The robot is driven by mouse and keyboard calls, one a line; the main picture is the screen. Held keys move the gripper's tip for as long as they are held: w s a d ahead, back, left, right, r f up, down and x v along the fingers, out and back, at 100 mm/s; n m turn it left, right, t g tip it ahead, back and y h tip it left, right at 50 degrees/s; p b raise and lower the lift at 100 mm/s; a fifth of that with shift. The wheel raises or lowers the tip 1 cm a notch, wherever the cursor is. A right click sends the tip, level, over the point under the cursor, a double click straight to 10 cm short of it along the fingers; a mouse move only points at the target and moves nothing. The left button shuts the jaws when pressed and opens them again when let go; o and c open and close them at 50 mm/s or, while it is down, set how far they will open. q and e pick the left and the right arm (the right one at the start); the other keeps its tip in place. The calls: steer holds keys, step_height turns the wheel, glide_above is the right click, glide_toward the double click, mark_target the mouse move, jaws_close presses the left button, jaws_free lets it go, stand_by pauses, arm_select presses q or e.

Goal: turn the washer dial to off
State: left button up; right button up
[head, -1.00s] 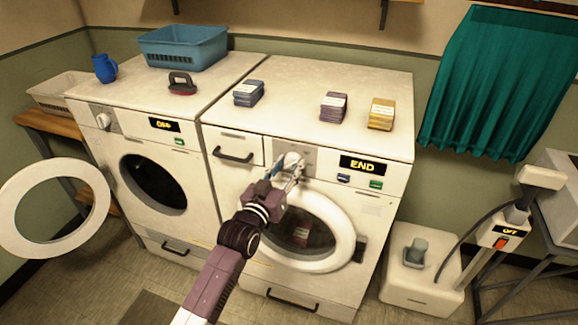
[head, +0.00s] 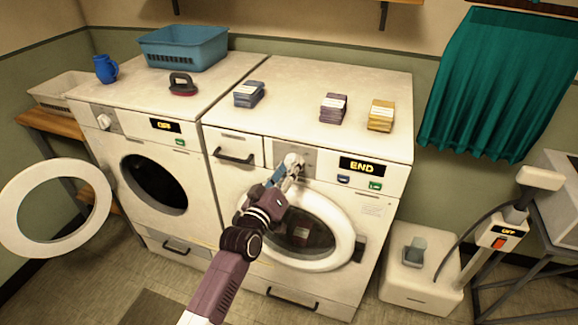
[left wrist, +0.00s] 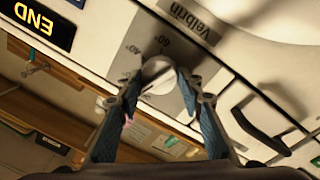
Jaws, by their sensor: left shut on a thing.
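The washer (head: 235,182) is the right-hand white machine, its display (head: 361,165) reading END. Its round pale dial (head: 294,160) sits on a grey plate left of the display. My left gripper (head: 287,173) reaches up to the dial and is shut on it. In the left wrist view the two blue fingers (left wrist: 162,84) hold opposite sides of the dial (left wrist: 158,68). Marks of 40° and 60° show on the plate beside it. The fingers hide part of the dial, so I cannot tell its exact setting. My right gripper is out of view.
The washer's round door (head: 340,240) is closed below my arm. The left machine (head: 125,130) has its round door (head: 52,210) swung open; its display seems to read OFF.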

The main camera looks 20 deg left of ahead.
arm_select(q)
steer(key=shift+f+n+t, duration=0.1)
steer(key=shift+n+t, duration=0.2)
steer(key=shift+n, duration=1.8)
steer(key=o, duration=1.2)
steer(key=shift+c, duration=0.2)
steer(key=s+a, duration=0.1)
steer(key=s, duration=1.1)
steer(key=shift+f, duration=0.4)
